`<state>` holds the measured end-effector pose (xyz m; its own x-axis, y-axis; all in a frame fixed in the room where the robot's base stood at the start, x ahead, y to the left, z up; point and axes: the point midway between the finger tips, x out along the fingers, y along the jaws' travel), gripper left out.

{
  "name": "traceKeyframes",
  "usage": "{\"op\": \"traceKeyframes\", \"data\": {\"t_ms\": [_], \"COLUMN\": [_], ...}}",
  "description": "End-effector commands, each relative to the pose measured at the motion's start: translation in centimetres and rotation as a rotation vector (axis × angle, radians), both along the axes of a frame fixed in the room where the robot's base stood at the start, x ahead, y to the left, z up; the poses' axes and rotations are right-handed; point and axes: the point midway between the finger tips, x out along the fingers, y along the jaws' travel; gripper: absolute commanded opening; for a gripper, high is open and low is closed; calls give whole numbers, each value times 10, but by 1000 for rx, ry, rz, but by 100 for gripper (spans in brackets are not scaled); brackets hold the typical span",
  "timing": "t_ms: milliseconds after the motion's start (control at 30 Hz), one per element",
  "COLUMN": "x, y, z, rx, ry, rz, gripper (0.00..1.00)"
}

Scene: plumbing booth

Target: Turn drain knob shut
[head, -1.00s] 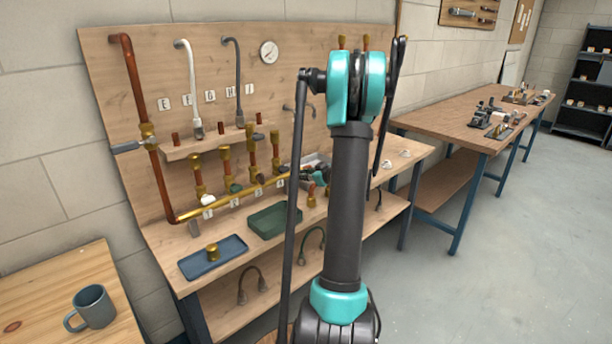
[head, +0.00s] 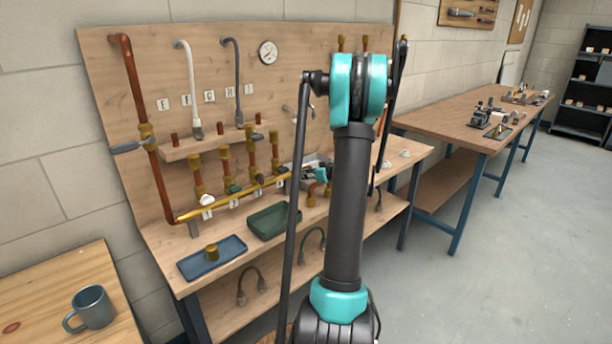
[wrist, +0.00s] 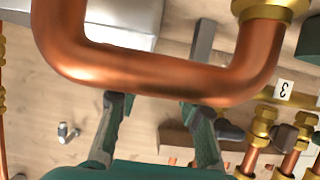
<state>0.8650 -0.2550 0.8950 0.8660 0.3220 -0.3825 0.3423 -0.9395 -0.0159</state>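Along the brass manifold (head: 232,203) in the head view, I see a white knob (head: 206,200) at the left and small dark knobs (head: 235,188) farther right. I cannot tell which one is the drain knob. My gripper (wrist: 160,105) shows in the wrist view with its two fingers apart and nothing visible between them. A bent copper pipe (wrist: 150,78) crosses close to the camera and covers the fingertips; I cannot tell whether they touch it. Brass fittings with a dark brown knob (wrist: 284,135) are at the lower right there. In the head view my arm partly hides the gripper.
A blue tray (head: 228,252) with a brass fitting and a green tray (head: 262,228) are on the bench. A lever (head: 130,147) sits on the left copper pipe. A mug (head: 92,307) stands on the near table. Floor at the right is clear.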

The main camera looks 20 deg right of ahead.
Motion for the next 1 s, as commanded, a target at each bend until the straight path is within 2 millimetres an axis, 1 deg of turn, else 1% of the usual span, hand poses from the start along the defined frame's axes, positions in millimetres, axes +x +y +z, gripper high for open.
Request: {"op": "traceKeyframes", "data": {"t_ms": [200,333,467,600,800,900,1000], "x": [-2,-10,-29,-55,-85,-96,-102], "y": [-1,-5,-12,-21,-33,-36,-38], "z": [0,4,13,24,37,42,45], "rx": [0,0,-1,-1,-1,0,1], "ry": [0,0,0,0,0,0,0], "rz": [-1,-3,-4,-4,-4,-2,-1], "gripper": [35,35,35,35,35,35,35]}}
